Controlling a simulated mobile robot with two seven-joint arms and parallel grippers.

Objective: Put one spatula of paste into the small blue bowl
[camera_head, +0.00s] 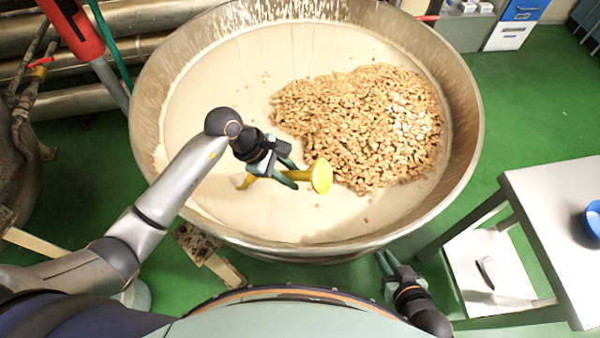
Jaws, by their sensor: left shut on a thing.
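A large metal kettle (473,110) fills the middle of the view and holds pale paste (215,95). My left gripper (290,175) is over the paste at the kettle's near side, shut on a yellow spatula (320,176). The spatula's round yellow end points right; its other end shows left of the fingers, close to the paste. I cannot tell whether it touches the paste or carries any. The small blue bowl (593,220) sits on a table at the right edge, partly cut off. My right gripper (386,260) is low outside the kettle's near rim, apparently open and empty.
A heap of nuts (365,125) lies on the paste, right of my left gripper. The grey table (555,200) stands right of the kettle, with a lower shelf (490,262) holding a small dark-edged item. Pipes run at the upper left. Green floor is clear between kettle and table.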

